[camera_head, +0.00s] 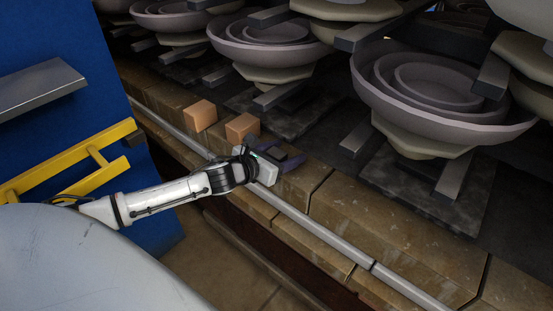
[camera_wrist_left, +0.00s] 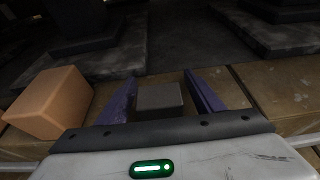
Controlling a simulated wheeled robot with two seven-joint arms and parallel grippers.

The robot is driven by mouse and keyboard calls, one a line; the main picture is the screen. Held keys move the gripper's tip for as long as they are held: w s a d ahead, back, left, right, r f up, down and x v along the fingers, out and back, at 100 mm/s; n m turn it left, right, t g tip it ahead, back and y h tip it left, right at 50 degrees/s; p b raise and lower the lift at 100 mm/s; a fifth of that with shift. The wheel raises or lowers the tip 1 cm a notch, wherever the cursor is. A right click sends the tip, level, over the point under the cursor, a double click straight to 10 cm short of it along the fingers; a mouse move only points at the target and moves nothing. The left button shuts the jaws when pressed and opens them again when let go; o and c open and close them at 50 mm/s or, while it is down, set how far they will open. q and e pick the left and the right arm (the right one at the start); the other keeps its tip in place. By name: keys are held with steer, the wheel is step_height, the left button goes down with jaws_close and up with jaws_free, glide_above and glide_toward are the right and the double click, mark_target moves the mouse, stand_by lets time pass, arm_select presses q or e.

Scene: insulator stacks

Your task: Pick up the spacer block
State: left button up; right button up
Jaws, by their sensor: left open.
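My left gripper (camera_head: 282,156) is open over the stone ledge, with its two purple fingers spread. In the left wrist view a small dark grey block (camera_wrist_left: 160,97) lies between the fingers, with a visible gap on each side; it also shows as a dark shape in the head view (camera_head: 277,153). Two orange-brown blocks, one farther (camera_head: 200,115) and one nearer (camera_head: 242,128), sit on the ledge to the left of the gripper. One orange block (camera_wrist_left: 52,103) shows left of the fingers in the wrist view. I cannot tell from looks alone which block is the spacer. My right gripper is not in view.
Large stacked insulator bowls (camera_head: 425,90) stand behind the ledge, with dark bars and plates around them. A grey pipe (camera_head: 315,227) runs along the ledge's front. A yellow rail (camera_head: 75,163) and a blue panel (camera_head: 50,110) are at left. The ledge (camera_head: 400,237) to the right is clear.

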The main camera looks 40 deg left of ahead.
arm_select(q)
steer(key=c, duration=1.2)
steer(key=shift+c, duration=0.4)
steer(key=shift+r, duration=0.15)
